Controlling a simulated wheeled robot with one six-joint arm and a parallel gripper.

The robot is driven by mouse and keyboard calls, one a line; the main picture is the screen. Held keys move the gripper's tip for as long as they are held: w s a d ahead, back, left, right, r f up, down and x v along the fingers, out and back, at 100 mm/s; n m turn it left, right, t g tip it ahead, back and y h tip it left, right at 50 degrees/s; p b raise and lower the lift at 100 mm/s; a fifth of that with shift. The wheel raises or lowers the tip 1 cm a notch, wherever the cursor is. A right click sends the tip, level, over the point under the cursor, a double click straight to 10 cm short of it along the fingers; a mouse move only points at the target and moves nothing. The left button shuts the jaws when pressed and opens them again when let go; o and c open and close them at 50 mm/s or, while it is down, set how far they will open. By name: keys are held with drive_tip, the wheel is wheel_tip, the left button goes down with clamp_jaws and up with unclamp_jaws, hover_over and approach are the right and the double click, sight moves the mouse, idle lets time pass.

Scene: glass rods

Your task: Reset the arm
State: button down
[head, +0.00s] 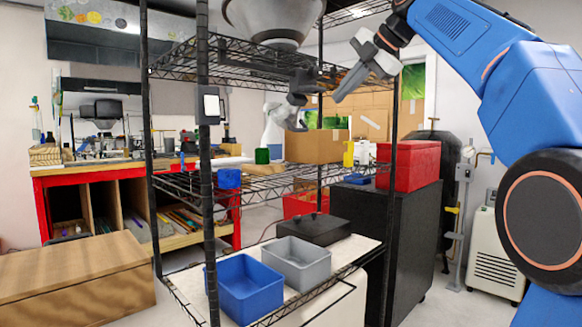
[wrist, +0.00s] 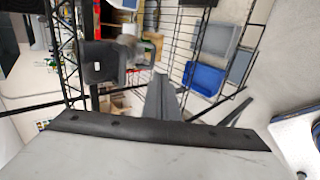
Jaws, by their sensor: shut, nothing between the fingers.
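My blue arm (head: 515,90) comes in from the right edge in the head view and bends over at the top. Its grey wrist end reaches left and down towards the black wire shelf unit (head: 203,230). My gripper (head: 338,97) is near the shelf unit's upper part, above the middle shelf. It is shut and holds nothing. In the wrist view, grey finger-like parts show near the middle, beyond a pale surface with a dark edge. Whether the gripper is clear of the wire shelf is hard to tell.
Below stand a blue bin (head: 245,288) and a grey bin (head: 297,263). A red box (head: 408,166) sits on a dark cabinet (head: 410,235) at right. Black posts stand close by.

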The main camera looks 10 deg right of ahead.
drive_tip(key=s+d+f+m+g+h, duration=0.1)
drive_tip(key=s+f+m, duration=0.7)
drive_tip(key=f, duration=1.1)
drive_tip(key=s+d+f+m+g+h, duration=0.1)
drive_tip(key=s+d+f+m+h, duration=0.1)
drive_tip(key=s+f+m, duration=0.6)
drive_tip(key=s+d+f+m+g+h, duration=0.1)
drive_tip(key=s+f+m, duration=0.8)
drive_tip(key=s+f, duration=1)
wheel_tip(320, 180, down, 12)
drive_tip(key=shift+d+r+h, duration=0.1)
drive_tip(key=shift+d+h, duration=0.6)
drive_tip(key=shift+h, duration=0.2)
